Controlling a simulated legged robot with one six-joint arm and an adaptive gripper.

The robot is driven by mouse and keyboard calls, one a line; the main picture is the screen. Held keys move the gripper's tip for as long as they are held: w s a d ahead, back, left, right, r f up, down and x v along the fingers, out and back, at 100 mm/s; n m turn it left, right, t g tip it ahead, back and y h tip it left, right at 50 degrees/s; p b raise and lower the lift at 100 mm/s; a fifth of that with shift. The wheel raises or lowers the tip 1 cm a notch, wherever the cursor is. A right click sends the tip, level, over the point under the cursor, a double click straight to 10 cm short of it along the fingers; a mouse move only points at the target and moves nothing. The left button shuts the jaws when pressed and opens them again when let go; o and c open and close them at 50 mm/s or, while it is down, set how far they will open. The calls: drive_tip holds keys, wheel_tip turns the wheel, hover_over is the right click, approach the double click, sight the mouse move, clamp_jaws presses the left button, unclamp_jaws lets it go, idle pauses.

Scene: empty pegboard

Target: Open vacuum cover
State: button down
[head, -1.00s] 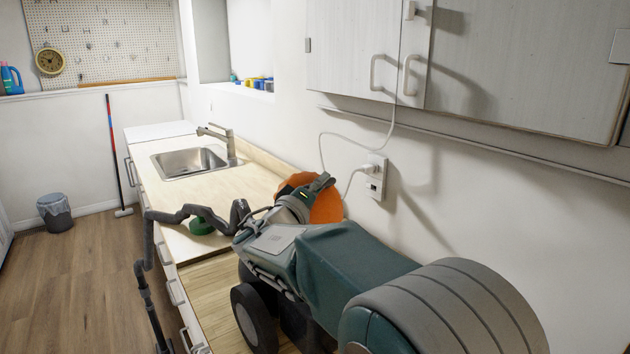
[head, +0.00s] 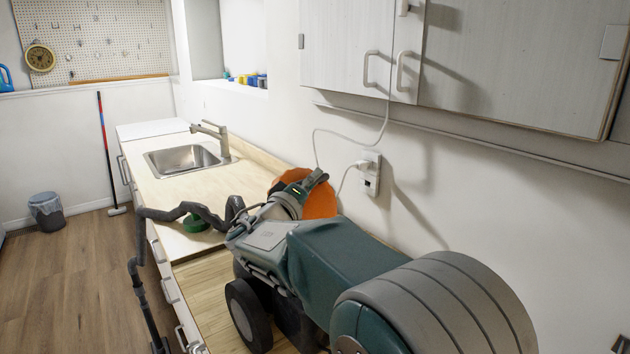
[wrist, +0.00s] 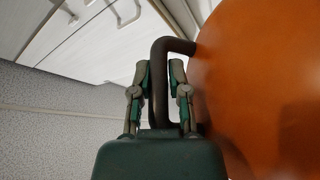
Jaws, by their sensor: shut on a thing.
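The vacuum's orange cover (head: 322,202) shows behind my gripper (head: 314,182) in the head view, standing as a rounded face near the wall. In the wrist view the orange cover (wrist: 255,90) fills the right side. A dark bent handle (wrist: 160,95) joins it and passes between my fingers. My gripper (wrist: 160,75) is shut on this handle, with a finger on each side. My arm hides most of the vacuum body. A black wheel (head: 248,315) shows at the counter's front, and a dark hose (head: 180,212) runs left and down to the floor.
A pale counter (head: 175,190) with a sink (head: 185,160) runs along the wall. A green round object (head: 196,223) lies by the hose. Cabinets (head: 345,45) hang above. A white cord (head: 350,133) hangs by the wall outlet (head: 370,173). The floor at left is mostly clear.

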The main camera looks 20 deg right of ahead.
drive_tip(key=shift+w+a+f, duration=0.1)
drive_tip(key=shift+a+f, duration=0.1)
drive_tip(key=shift+f, duration=0.35)
drive_tip(key=c, duration=0.9)
unclamp_jaws()
drive_tip(key=shift+a+r, duration=0.1)
drive_tip(key=shift+a, duration=0.05)
drive_tip(key=shift+r, duration=0.15)
drive_tip(key=v, duration=1.1)
drive_tip(key=shift+s+a, duration=0.2)
drive_tip(key=shift+a, duration=0.1)
